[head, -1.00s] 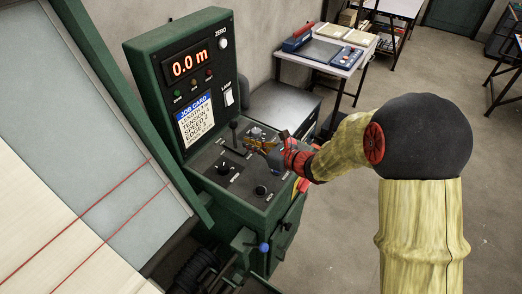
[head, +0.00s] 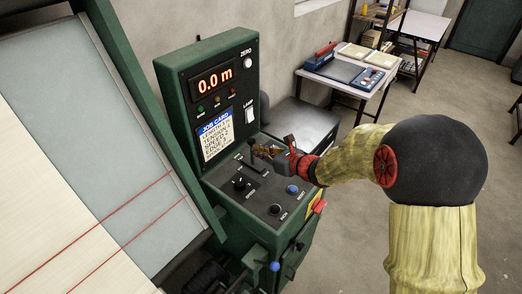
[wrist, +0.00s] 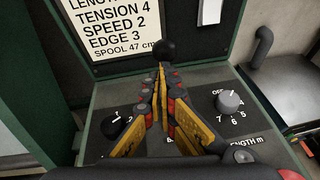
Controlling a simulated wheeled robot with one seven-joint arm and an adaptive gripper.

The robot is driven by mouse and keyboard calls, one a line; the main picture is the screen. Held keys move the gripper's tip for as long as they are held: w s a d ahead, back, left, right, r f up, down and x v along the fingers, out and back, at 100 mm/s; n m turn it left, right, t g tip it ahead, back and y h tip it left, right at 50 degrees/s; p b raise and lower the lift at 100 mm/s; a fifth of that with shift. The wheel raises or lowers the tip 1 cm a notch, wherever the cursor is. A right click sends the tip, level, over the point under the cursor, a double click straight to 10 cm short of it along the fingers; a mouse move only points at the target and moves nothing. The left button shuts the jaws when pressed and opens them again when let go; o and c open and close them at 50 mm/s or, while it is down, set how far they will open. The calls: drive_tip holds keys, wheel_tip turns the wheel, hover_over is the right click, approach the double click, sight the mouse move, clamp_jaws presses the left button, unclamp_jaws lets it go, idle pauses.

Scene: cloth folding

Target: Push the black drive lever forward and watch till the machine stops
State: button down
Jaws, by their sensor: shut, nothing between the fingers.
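The black drive lever (head: 251,142) stands up from the sloping panel of the green machine console (head: 190,107). Its round black knob shows in the wrist view (wrist: 166,49), just beyond my fingertips. My gripper (head: 258,152) is over the panel, right beside the lever; it is shut and empty, with its yellow fingers together in the wrist view (wrist: 161,70). I cannot tell whether the fingertips touch the lever. The lever's lower part is partly hidden. The red display (head: 213,80) reads 0.0 m.
A job card (head: 216,135) and a white lamp switch (head: 250,109) are on the upright face. A black dial (head: 239,184), another dial (head: 275,210) and a blue button (head: 292,189) sit near my gripper. Cloth with red lines (head: 85,225) lies left. A work table (head: 345,77) stands behind.

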sight(250, 143)
drive_tip(key=w+a+g+h+p, duration=0.1)
drive_tip(key=p, duration=0.4)
drive_tip(key=w+a+r+g+h+p, duration=0.1)
drive_tip(key=a+h+p, duration=0.1)
drive_tip(key=p, duration=0.3)
drive_tip(key=shift+w+a+r+g+p, duration=0.15)
drive_tip(key=shift+w+a+g+p, duration=0.15)
drive_tip(key=shift+w+p, duration=0.1)
drive_tip(key=shift+w+a+f+h+p, duration=0.2)
drive_tip(key=shift+h+p, duration=0.1)
drive_tip(key=shift+p, duration=0.5)
drive_tip(key=shift+d+f, duration=0.1)
